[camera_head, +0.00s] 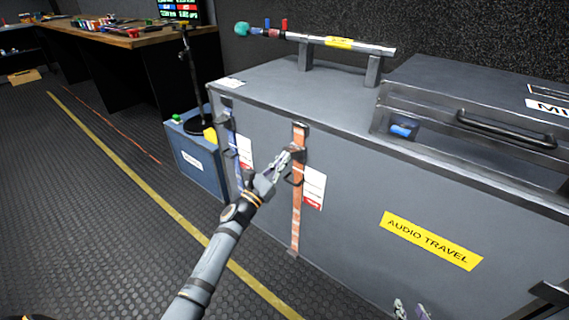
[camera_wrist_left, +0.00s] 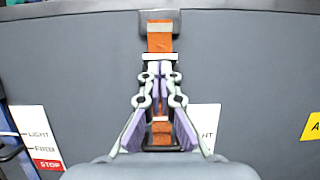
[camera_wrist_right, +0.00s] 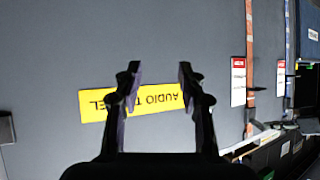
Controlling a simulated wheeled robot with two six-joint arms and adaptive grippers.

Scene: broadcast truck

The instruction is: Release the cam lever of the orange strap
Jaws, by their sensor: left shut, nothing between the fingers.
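The orange strap (camera_head: 296,222) runs down the front of the grey case (camera_head: 350,180) from a bracket at its top edge. It also shows in the left wrist view (camera_wrist_left: 160,42) and right wrist view (camera_wrist_right: 249,40). My left gripper (camera_head: 287,156) is shut in front of the strap's metal buckle and covers much of it; nothing shows held. A black loop-shaped lever (camera_head: 293,181) sits below the fingertips; in the left wrist view it shows between the finger bases (camera_wrist_left: 160,148). Whether the fingers touch the buckle I cannot tell. My right gripper (camera_wrist_right: 159,70) is open and empty, facing the yellow label.
A blue strap (camera_head: 231,150) with its own buckle lies left of the orange one. White-and-red cards (camera_head: 314,188) stand beside the straps. A yellow AUDIO TRAVEL label (camera_head: 430,240) is at the right. A blue box (camera_head: 196,160) stands left of the case; the floor there is open.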

